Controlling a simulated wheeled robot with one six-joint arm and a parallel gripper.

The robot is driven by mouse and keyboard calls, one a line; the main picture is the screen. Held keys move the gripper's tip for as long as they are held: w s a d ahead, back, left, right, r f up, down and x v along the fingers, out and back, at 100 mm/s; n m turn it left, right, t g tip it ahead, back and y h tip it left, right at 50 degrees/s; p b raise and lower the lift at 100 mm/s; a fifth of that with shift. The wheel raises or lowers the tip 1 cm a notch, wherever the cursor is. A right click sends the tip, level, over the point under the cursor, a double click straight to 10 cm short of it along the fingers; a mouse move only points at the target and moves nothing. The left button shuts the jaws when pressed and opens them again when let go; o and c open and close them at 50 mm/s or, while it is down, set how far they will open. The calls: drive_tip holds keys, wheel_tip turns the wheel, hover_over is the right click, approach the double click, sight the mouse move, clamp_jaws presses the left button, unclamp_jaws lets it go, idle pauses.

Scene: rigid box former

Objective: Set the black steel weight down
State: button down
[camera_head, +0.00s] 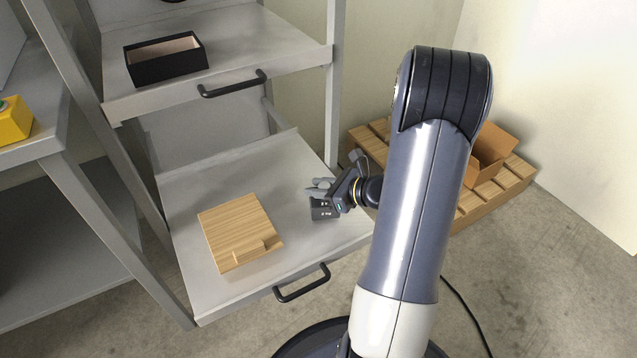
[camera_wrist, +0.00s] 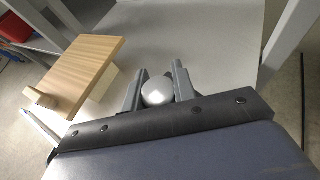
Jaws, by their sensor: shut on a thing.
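My gripper (camera_head: 320,188) is over the right part of the lower pulled-out shelf (camera_head: 205,178). It is shut on the black steel weight (camera_head: 323,211), a small dark block with pale marks, which hangs under the fingers. Whether its underside touches the shelf I cannot tell. In the wrist view my gripper (camera_wrist: 157,80) has a rounded silver knob (camera_wrist: 156,93) between its two fingers; the rest of the weight is hidden there.
A wooden board with a small grip (camera_head: 235,228) lies left of the weight on the same shelf; the wrist view shows a pale block under this board (camera_wrist: 80,68). An open black box (camera_head: 165,70) stands on the upper shelf. Shelf posts rise nearby.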

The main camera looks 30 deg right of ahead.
drive_tip(key=shift+f, duration=0.5)
drive_tip(key=shift+f, duration=0.15)
drive_tip(key=c, duration=1.1)
unclamp_jaws()
drive_tip(key=shift+f, duration=0.1)
drive_tip(key=shift+c, duration=0.2)
drive_tip(key=shift+s+d+r, duration=0.1)
drive_tip(key=shift+r, duration=0.15)
drive_tip(key=p+v, duration=0.3)
drive_tip(key=v, duration=0.8)
drive_tip(key=shift+s+d, duration=0.2)
drive_tip(key=shift+s, duration=0.1)
